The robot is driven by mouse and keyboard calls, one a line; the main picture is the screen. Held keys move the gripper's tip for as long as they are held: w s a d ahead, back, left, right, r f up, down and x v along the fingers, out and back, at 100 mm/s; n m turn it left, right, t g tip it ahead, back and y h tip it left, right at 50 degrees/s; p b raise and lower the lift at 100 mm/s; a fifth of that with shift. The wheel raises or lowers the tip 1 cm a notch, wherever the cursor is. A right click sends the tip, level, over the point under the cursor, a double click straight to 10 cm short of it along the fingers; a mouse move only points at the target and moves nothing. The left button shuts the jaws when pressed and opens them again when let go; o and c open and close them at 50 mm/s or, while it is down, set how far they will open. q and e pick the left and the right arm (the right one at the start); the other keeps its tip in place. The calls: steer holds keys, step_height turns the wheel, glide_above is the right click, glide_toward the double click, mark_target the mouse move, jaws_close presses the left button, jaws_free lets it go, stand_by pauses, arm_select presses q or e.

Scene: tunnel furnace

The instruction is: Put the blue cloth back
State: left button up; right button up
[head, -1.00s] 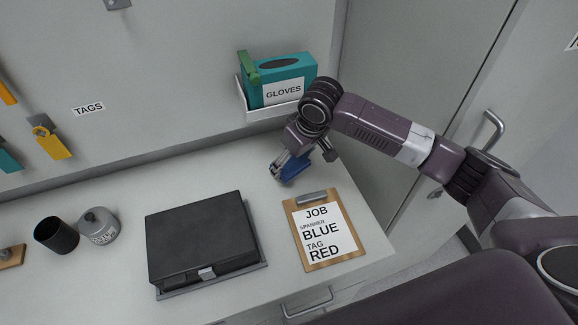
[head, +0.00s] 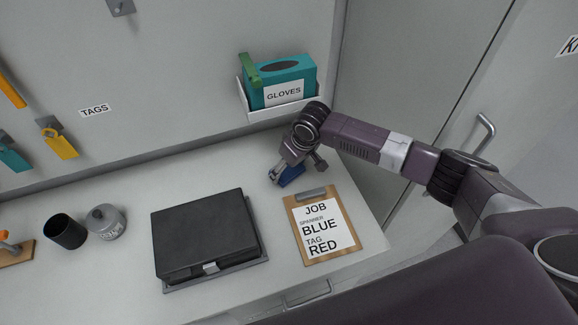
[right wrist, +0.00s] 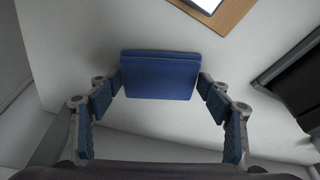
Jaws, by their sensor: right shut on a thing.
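The blue cloth (head: 292,175), a folded flat pad, is at the back right of the bench, just behind the clipboard. It also shows in the right wrist view (right wrist: 160,76), between the fingertips. My right gripper (head: 283,172) is shut on the cloth, with a finger at each side edge. The cloth is at or very near the bench top; I cannot tell whether it touches. The gripper partly hides it in the head view. My left gripper is not in view.
A clipboard (head: 347,241) lies in front of the cloth. A glove box (head: 281,80) sits in a white wall holder (head: 284,113) behind.

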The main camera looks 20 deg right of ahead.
steer(key=shift+f, duration=0.2)
steer(key=o, duration=1)
steer(key=shift+r, duration=0.1)
steer(key=b+v, duration=0.1)
steer(key=v, duration=1.1)
steer(key=shift+s+d+r+b, duration=0.1)
steer(key=shift+b, duration=0.3)
